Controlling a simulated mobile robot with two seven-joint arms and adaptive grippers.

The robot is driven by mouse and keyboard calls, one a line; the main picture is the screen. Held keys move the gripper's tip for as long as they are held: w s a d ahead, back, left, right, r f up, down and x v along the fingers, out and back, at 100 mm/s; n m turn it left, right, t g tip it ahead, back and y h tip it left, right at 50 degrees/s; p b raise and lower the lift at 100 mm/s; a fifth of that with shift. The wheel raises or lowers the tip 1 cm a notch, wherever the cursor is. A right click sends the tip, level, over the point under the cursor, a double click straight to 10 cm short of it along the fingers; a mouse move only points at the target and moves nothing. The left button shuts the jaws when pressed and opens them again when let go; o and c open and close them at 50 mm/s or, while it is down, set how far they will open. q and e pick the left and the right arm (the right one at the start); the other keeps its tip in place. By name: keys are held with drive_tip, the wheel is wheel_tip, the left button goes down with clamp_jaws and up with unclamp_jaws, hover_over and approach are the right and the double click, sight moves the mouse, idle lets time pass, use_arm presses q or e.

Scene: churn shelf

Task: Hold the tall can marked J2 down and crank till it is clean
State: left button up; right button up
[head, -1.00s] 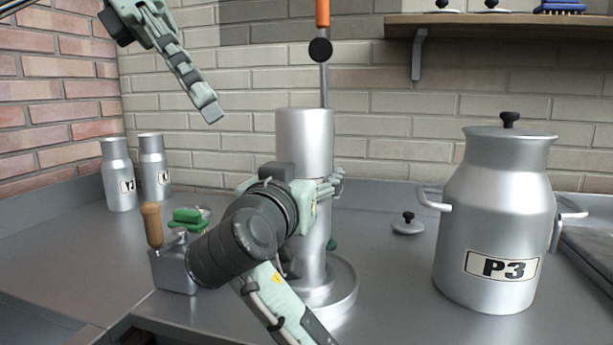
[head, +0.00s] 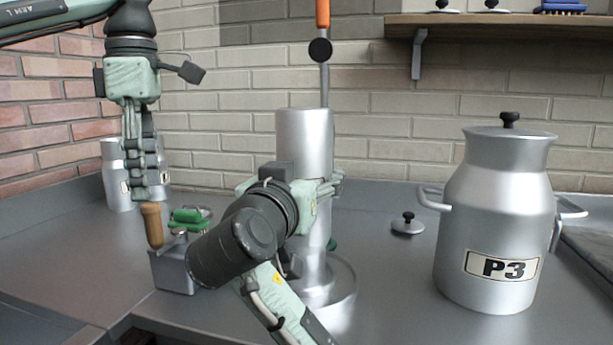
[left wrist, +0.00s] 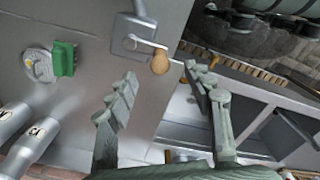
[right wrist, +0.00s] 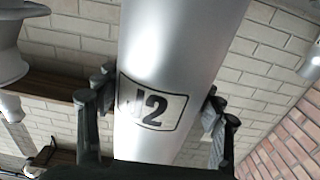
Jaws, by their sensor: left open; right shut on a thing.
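The tall silver can (head: 304,138) stands upright on a round metal base (head: 343,293) on the counter. Its J2 label (right wrist: 152,104) shows in the right wrist view. My right gripper (head: 322,190) is shut around the can's middle, with one finger on each side. The crank is a wooden knob (head: 152,224) on an arm at a grey metal box (head: 174,276), left of the can. My left gripper (head: 139,190) is open, pointing down just above the knob. In the left wrist view the knob (left wrist: 160,62) appears beyond and between the spread fingertips, apart from them.
An orange-handled rod (head: 322,75) rises behind the can's top. A big P3 can (head: 495,220) stands at right, a small lid (head: 407,224) between. Two smaller cans (head: 115,180) stand at back left, partly hidden. A shelf (head: 500,20) is above right.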

sight(150, 204)
use_arm(q)
drive_tip(key=shift+f, duration=2.7)
drive_tip(key=shift+c, duration=0.3)
clamp_jaws()
